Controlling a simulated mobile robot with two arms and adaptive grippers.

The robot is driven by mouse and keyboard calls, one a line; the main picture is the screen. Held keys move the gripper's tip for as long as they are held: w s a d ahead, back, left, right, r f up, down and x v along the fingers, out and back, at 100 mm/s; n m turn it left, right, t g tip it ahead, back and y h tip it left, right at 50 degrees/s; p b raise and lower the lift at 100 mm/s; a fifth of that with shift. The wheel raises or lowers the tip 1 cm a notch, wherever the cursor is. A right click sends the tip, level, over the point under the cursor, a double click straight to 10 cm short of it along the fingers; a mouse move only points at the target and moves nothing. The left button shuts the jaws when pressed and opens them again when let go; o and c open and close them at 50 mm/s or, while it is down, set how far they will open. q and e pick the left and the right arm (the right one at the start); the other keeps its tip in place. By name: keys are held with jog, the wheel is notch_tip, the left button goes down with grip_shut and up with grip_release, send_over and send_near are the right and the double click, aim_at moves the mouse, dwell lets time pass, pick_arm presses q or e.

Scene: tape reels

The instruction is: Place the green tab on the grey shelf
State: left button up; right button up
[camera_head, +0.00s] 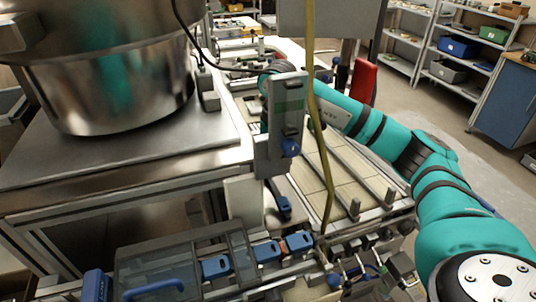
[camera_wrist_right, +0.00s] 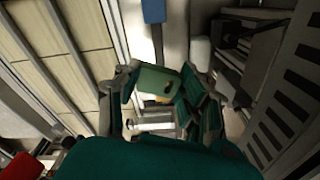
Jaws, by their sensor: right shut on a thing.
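A pale green piece, the green tab (camera_wrist_right: 155,82), shows between the fingers of my right gripper (camera_wrist_right: 163,98) in the right wrist view. The gripper is shut on it, and the fingers hide part of it. In the head view my right arm reaches in from the right, and its gripper is hidden behind an upright grey panel. Grey metal shelves (camera_head: 425,75) stand at the back right, well apart from the gripper. My left gripper is in neither view.
A large steel bowl (camera_head: 120,90) stands on a metal top at left. The upright grey panel (camera_head: 283,135) and a hanging yellow cable (camera_head: 318,110) are close to my right arm. Conveyor rails (camera_head: 335,175) run below it. Open floor (camera_head: 460,130) lies at right.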

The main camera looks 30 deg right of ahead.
aim_at(274, 189)
jog(key=shift+s+f+b, duration=0.15)
jog(key=shift+f+b, duration=0.2)
jog(key=shift+f, duration=0.25)
jog(key=shift+s+f+b, duration=0.15)
jog(key=shift+f+b, duration=0.2)
jog(key=shift+f, duration=0.25)
jog(key=shift+w+f+b, duration=0.25)
jog(key=shift+f+b, duration=0.3)
jog(key=shift+f, duration=0.55)
jog(key=shift+s+f+b, duration=0.1)
jog(key=shift+f+b, duration=0.4)
jog(key=shift+f, duration=0.45)
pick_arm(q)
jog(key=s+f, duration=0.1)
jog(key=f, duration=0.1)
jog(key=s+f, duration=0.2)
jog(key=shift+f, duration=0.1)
pick_arm(e)
jog(key=shift+f, duration=0.1)
pick_arm(q)
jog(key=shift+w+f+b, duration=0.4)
jog(key=shift+b, duration=0.15)
pick_arm(e)
jog(key=shift+f, duration=0.5)
jog(key=o, duration=1.2)
jog(key=shift+r, duration=0.1)
